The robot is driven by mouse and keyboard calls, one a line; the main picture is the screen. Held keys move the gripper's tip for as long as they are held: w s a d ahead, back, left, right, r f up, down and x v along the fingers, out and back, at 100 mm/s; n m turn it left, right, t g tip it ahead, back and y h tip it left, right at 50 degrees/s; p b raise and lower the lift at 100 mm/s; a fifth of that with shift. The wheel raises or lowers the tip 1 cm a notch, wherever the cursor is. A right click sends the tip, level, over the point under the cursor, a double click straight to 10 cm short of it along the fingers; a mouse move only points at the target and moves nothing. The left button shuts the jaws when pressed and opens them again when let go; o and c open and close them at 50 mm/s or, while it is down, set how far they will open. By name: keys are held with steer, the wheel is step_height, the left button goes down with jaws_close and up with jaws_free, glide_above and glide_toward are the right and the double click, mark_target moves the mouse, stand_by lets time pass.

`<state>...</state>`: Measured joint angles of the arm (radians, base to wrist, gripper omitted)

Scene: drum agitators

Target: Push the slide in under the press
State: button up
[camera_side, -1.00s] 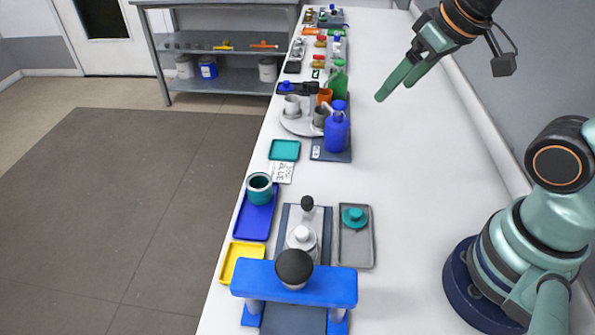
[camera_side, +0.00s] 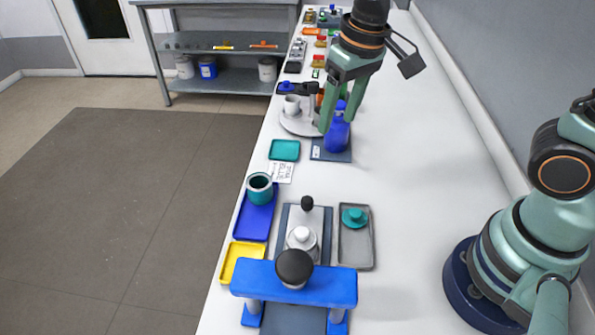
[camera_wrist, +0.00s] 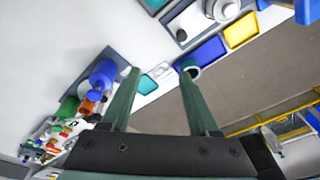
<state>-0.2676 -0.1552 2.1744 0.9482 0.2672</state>
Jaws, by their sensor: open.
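The press (camera_side: 340,286) is a blue bridge on two posts with a black knob (camera_side: 294,266) on top, at the front of the bench. The slide (camera_side: 296,217) is a light grey plate on a dark rail behind the press. It bears a white round piece with a knob (camera_side: 301,236) and has a black upright handle knob (camera_side: 307,203) at its far end. In the wrist view the slide (camera_wrist: 186,20) shows at the top. My gripper (camera_side: 336,124) is open and empty, high over the bench near the blue bottle (camera_side: 337,137), well behind the slide.
A grey tray (camera_side: 357,247) with a teal knobbed lid (camera_side: 354,216) stands right of the slide. A blue tray (camera_side: 253,222) with a teal cup (camera_side: 260,187) and a yellow tray (camera_side: 238,262) stand left. A teal tray (camera_side: 284,150) lies behind.

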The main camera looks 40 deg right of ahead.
steer(key=g, duration=0.2)
glide_toward(308, 199)
steer(key=shift+h, duration=0.3)
steer(key=f, duration=0.9)
steer(key=shift+a, duration=0.35)
jaws_close()
stand_by(0.7)
